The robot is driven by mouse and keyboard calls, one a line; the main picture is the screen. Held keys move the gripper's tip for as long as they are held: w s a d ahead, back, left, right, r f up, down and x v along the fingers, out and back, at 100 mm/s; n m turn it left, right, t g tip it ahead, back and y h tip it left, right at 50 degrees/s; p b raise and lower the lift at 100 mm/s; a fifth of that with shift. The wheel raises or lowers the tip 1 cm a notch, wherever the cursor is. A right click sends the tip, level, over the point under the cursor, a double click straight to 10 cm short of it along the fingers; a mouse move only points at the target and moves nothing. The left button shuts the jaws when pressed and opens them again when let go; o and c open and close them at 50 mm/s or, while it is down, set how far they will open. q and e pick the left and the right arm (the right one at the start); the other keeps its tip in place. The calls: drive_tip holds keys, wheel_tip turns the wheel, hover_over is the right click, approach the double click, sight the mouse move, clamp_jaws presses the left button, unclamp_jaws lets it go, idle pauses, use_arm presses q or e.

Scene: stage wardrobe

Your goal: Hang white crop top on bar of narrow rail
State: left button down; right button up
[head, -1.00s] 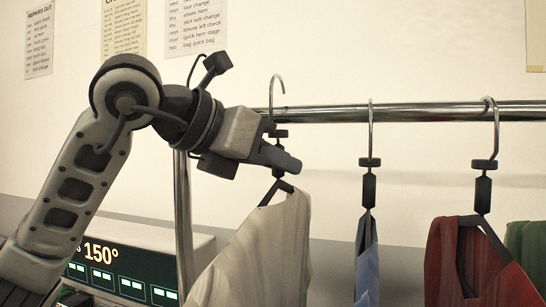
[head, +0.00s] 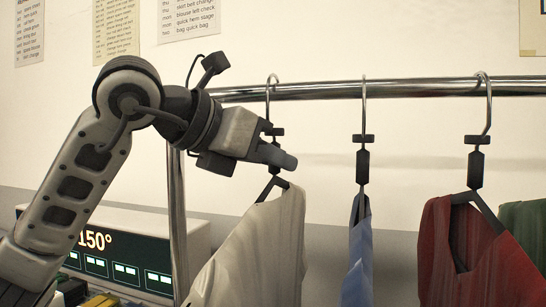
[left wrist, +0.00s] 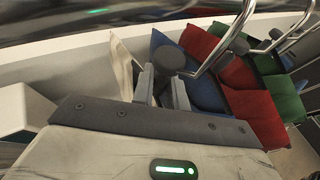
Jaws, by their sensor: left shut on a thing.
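The white crop top (head: 262,250) hangs on a dark hanger in the head view. My left gripper (head: 279,155) is shut on the hanger's dark neck, just below its metal hook (head: 272,82). The hook's top is a little above the bar (head: 320,89) of the rail, near its left end, and its stem crosses in front of the bar. I cannot tell whether the hook rests on the bar. The left wrist view shows the gripper's fingers (left wrist: 161,88) around the neck, with pale cloth (left wrist: 122,65) beside them. My right gripper is not in view.
A blue garment (head: 359,262) and a red garment (head: 480,250) hang to the right, with a green one (head: 525,225) at the edge. The bar is free between their hooks. A machine with a lit display (head: 120,262) stands behind at lower left.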

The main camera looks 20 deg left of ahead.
use_arm(q)
drive_tip(key=c, duration=1.3)
unclamp_jaws()
drive_tip(key=shift+v, duration=8)
